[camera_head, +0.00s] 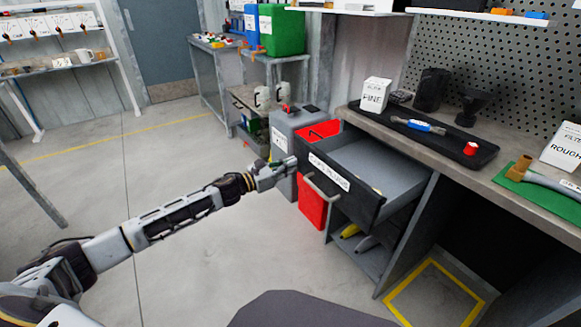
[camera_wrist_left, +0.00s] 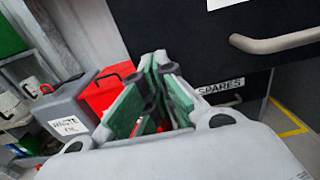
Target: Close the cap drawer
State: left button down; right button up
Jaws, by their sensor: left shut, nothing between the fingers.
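The cap drawer (camera_head: 345,190) is pulled well out from under the workbench, with its grey inside showing. Its dark front has a white label and a light bar handle (camera_head: 321,190). In the left wrist view the drawer front (camera_wrist_left: 175,30) fills the upper middle, with its handle (camera_wrist_left: 275,43) at the right. My left gripper (camera_head: 291,163) is shut and empty, close to the left end of the drawer front and left of the handle. I cannot tell whether it touches. Its green-padded fingers show in the left wrist view (camera_wrist_left: 158,75). My right gripper is out of view.
A panel labelled SPARES (camera_wrist_left: 222,87) lies below the drawer front. A grey bin (camera_head: 285,128) and red containers (camera_head: 312,205) stand behind and left of the drawer. The bench holds a black tray (camera_head: 480,150) and a green mat (camera_head: 540,200). The floor at left is clear.

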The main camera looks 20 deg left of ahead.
pick_arm(q)
jog(key=shift+w+d, duration=0.1)
jog(key=shift+w, duration=0.05)
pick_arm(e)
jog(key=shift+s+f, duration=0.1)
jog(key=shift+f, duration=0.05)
pick_arm(q)
jog(key=shift+w+d, duration=0.1)
dwell(0.3)
